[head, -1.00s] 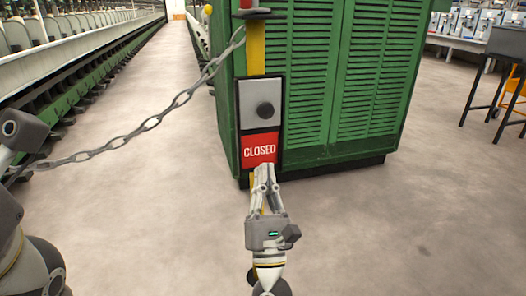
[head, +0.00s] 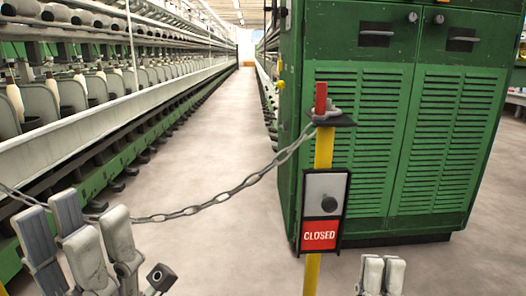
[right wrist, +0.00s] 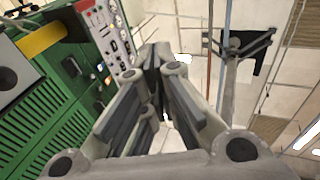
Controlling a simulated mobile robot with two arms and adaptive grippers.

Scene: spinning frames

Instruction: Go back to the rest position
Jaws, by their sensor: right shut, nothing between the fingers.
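My left gripper (head: 80,228) is at the lower left of the head view, fingers pointing up with a gap between them. It looks open and empty. My right gripper (head: 384,264) shows only its fingertips at the lower right edge, to the right of the yellow post (head: 313,272). In the right wrist view its fingers (right wrist: 158,62) come together with nothing between them. A grey chain (head: 200,208) runs from the post's top to the left, passing behind my left gripper. A red CLOSED sign (head: 320,236) is on the post's front. The chain's far-left end is hidden.
A large green cabinet (head: 362,145) stands behind the post; it also shows in the right wrist view (right wrist: 62,118). A long spinning machine (head: 110,135) lines the left side. The aisle floor (head: 205,125) beyond the chain is clear.

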